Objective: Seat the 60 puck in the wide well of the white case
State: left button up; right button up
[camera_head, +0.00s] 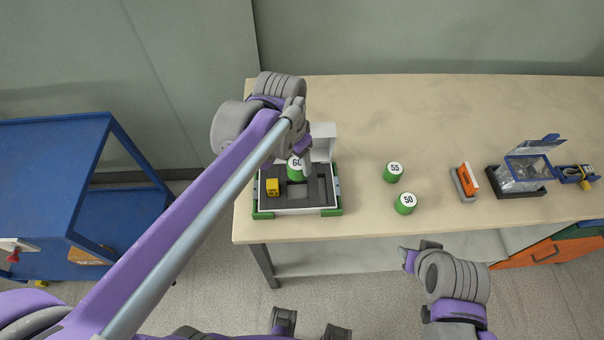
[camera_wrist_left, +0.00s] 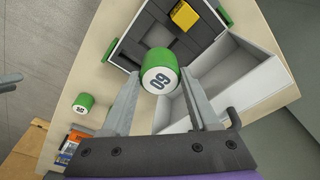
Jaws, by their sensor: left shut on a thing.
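The green 60 puck (camera_head: 293,172) with its white numbered top is held between the fingertips of my left gripper (camera_head: 304,168). It also shows in the left wrist view (camera_wrist_left: 157,62), over the dark insert. The white case (camera_head: 292,212) stands open at the table's left end, with green corners and a dark insert. A square recess (camera_head: 297,190) shows in front of the puck. A yellow block (camera_head: 273,186) sits in the insert at left. I cannot tell whether the puck touches the insert. My right gripper (camera_head: 406,257) is low in front of the table; its jaw opening is unclear.
Green pucks 55 (camera_head: 394,172) and 50 (camera_head: 405,203) stand right of the case. Farther right are an orange item on a grey base (camera_head: 465,182) and a clear box with a blue-framed lid (camera_head: 522,175). The raised white lid (camera_head: 323,138) stands behind the case. The table's back middle is clear.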

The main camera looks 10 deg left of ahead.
aim_at(296, 175)
pick_arm(q)
jog(key=f, duration=0.5)
jog(key=shift+s+f, duration=0.1)
jog(key=shift+s, duration=0.15)
jog(key=shift+f+b, duration=0.4)
jog(key=shift+f, duration=1.8)
pick_arm(e)
jog(key=shift+s+f, duration=0.35)
jog(key=shift+f, duration=0.15)
pick_arm(q)
jog(key=shift+w, duration=0.1)
jog(key=shift+f, duration=0.2)
jog(key=o, duration=1.4)
pick_arm(e)
jog(key=shift+f, duration=0.15)
pick_arm(q)
jog(key=shift+o, duration=0.2)
jog(key=shift+r, duration=0.15)
